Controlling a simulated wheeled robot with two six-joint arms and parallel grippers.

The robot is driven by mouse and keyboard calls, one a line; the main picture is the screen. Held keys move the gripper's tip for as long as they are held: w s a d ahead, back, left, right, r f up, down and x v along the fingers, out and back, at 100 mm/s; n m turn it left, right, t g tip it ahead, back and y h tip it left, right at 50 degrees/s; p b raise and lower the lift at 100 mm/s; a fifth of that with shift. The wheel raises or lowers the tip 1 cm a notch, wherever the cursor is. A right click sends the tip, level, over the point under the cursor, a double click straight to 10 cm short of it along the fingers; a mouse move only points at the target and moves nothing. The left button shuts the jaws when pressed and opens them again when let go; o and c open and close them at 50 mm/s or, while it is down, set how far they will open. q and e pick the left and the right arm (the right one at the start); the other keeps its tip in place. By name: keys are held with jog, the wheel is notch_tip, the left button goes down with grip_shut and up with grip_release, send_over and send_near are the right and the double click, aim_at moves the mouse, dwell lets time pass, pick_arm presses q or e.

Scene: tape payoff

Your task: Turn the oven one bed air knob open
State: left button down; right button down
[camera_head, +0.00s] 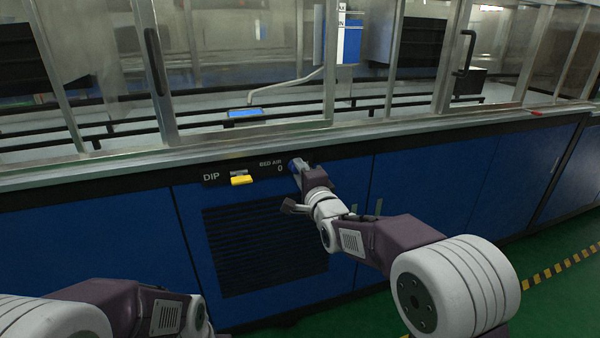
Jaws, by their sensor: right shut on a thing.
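The bed air knob (294,165) is a small blue-grey knob on the dark strip of the blue cabinet, just right of the "BED AIR" label and its "0" mark. My right gripper (300,169) reaches in from the right and is shut on the knob, hiding most of it. I cannot tell the knob's angle. My left arm shows at the bottom left, but its gripper is out of view.
A yellow switch (241,180) beside the "DIP" label sits left of the knob. A dark louvred vent (262,245) lies below. A metal ledge (240,142) and framed glass panels run above the strip. Green floor with a yellow-black line (560,267) is at the right.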

jog(key=shift+m, duration=0.3)
jog(key=c, duration=1.1)
grip_release()
jog(key=p+v, duration=0.2)
jog(key=v, duration=0.7)
